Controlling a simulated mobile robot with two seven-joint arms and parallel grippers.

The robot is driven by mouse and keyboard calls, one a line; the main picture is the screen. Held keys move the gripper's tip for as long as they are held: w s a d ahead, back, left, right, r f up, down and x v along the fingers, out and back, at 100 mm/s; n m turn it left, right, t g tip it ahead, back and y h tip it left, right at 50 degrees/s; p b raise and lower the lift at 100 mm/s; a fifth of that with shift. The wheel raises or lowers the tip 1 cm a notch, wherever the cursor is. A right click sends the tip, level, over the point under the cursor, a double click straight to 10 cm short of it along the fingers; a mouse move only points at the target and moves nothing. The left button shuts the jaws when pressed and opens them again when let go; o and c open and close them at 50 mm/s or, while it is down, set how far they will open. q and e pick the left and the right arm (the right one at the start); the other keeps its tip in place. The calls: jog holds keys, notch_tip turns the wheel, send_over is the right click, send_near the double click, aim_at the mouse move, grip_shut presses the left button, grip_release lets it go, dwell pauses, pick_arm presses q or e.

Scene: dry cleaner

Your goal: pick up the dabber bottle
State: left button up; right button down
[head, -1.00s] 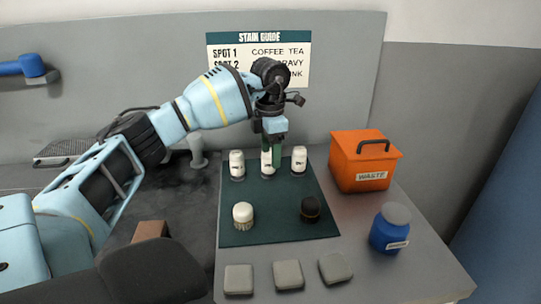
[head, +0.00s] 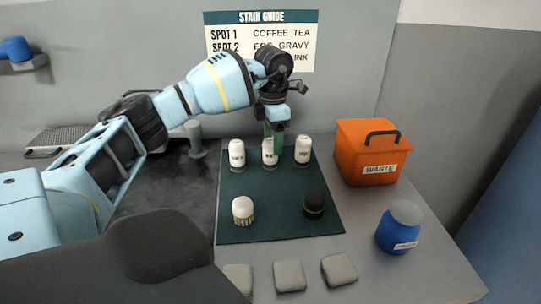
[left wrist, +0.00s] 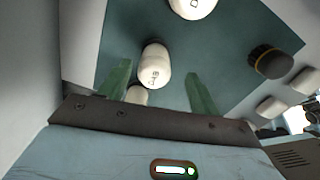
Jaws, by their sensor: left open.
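Three white capped bottles with dark lettering stand in a row at the back of the dark green mat (head: 280,225): left (head: 237,153), middle (head: 269,156) and right (head: 302,150). I cannot read which is the dabber bottle. My left gripper (head: 275,138) points down at the middle bottle, its green fingers overlapping that bottle's top in the head view. In the left wrist view the fingers (left wrist: 160,88) are open and apart, with a white bottle (left wrist: 155,65) showing between them. Contact cannot be told. My right gripper is out of view.
A white-topped brush (head: 243,210) and a black one (head: 313,205) stand at the mat's front. An orange waste bin (head: 365,160) and a blue jar (head: 397,230) stand right. Grey pads (head: 289,276) lie along the front. A stain guide (head: 261,40) hangs behind.

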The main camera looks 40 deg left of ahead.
aim_at(270, 151)
pick_arm(q)
jog(key=f, duration=0.2)
jog(key=a+f, duration=0.1)
jog(key=f, duration=0.1)
jog(key=shift+d+f, duration=0.1)
jog(key=shift+f, duration=0.4)
jog(key=c, duration=1.1)
jog(key=shift+o, duration=0.2)
